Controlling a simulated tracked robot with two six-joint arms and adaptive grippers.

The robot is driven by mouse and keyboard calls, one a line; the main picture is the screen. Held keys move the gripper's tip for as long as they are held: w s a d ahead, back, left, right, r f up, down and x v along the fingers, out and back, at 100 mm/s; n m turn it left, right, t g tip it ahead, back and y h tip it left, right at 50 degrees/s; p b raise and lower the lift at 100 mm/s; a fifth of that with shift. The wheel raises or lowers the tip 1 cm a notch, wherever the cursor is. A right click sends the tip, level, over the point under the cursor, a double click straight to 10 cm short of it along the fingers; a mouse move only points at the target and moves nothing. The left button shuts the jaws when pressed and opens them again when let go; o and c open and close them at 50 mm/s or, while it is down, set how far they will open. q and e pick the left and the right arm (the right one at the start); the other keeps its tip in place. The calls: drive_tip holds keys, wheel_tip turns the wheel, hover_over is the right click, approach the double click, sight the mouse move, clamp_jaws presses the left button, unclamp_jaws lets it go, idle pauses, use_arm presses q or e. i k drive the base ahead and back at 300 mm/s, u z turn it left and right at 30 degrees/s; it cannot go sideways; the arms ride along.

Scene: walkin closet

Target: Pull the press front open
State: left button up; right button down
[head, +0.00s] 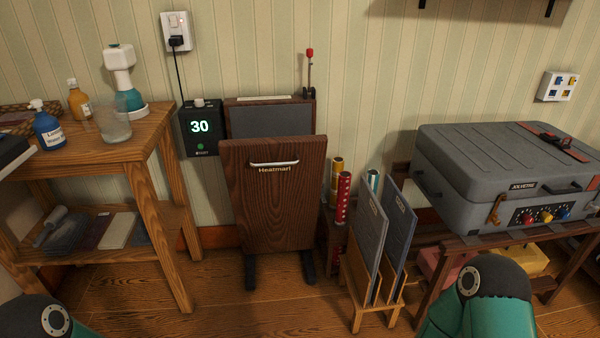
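The press stands against the wall in the middle of the head view. Its front (272,210) is a dark brown wooden board, upright or nearly so, with a pale bar handle (273,164) near its top edge and "Heatmar!" lettering below. Behind and above it shows a grey padded panel (270,120) in a wooden frame. I cannot tell how wide the gap between front and panel is. A red-tipped lever (309,70) stands up at the press's right side. Neither of my grippers is in view; only teal and black parts of my arms show at the bottom corners.
A black control box (201,128) reading 30 hangs left of the press. A wooden shelf table (150,140) stands at left. A rack with blue-grey boards (375,290), rolled tubes (343,197) and a grey case (505,175) stand at right. Floor before the press is clear.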

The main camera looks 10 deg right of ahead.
sight(275, 185)
drive_tip(key=u, duration=0.05)
drive_tip(key=i, duration=1)
drive_tip(key=z, duration=0.05)
